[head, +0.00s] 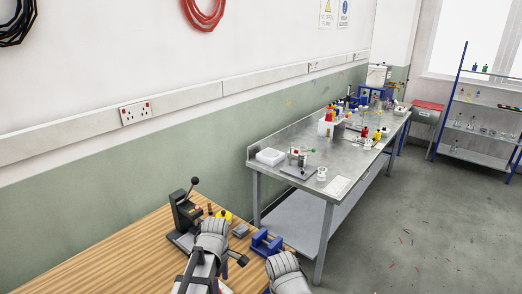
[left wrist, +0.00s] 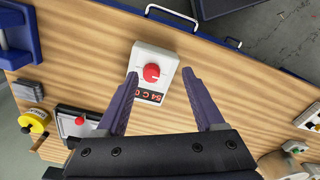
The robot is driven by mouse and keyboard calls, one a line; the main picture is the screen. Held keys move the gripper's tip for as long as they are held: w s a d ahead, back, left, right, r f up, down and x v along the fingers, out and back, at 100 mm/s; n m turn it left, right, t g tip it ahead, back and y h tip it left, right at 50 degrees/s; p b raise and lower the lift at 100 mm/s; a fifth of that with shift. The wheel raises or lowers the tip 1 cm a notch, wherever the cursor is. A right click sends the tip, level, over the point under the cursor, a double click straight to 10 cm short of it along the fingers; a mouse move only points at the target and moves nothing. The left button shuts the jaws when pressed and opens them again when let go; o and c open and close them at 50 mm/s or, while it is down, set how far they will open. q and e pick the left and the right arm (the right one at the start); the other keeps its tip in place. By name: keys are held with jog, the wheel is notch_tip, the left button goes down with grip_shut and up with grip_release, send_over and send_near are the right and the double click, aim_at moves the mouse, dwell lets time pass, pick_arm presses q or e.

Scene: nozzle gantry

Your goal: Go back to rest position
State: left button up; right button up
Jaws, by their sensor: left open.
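My left gripper (left wrist: 160,72) is open in the left wrist view, with its two dark purple fingers spread and nothing held between them. A white box with a red knob (left wrist: 151,73) and a small red-digit display lies on the wooden bench (left wrist: 240,75) beyond and between the fingertips. Touch between box and fingers cannot be made out. In the head view, grey and white parts of my arms rise at the bottom edge over the bench (head: 120,240). My right gripper's fingers are not visible.
A black lever press (head: 183,218), a yellow round item (head: 224,215), a grey block (head: 240,230) and a blue vise (head: 265,243) stand close to my arms. A steel table (head: 340,186) with lab items stands beyond. The floor at right (head: 430,220) is mostly clear.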

pick_arm(q)
jog(key=s+d+f+m+b, duration=0.1)
jog(key=s+d+m, duration=0.3)
jog(key=m, duration=0.5)
jog(key=s+d+f+m+y, duration=0.1)
jog(key=s+d+m, duration=0.2)
jog(key=s+m, duration=0.5)
jog(key=shift+d+m+b, duration=0.4)
jog(key=shift+m, duration=0.5)
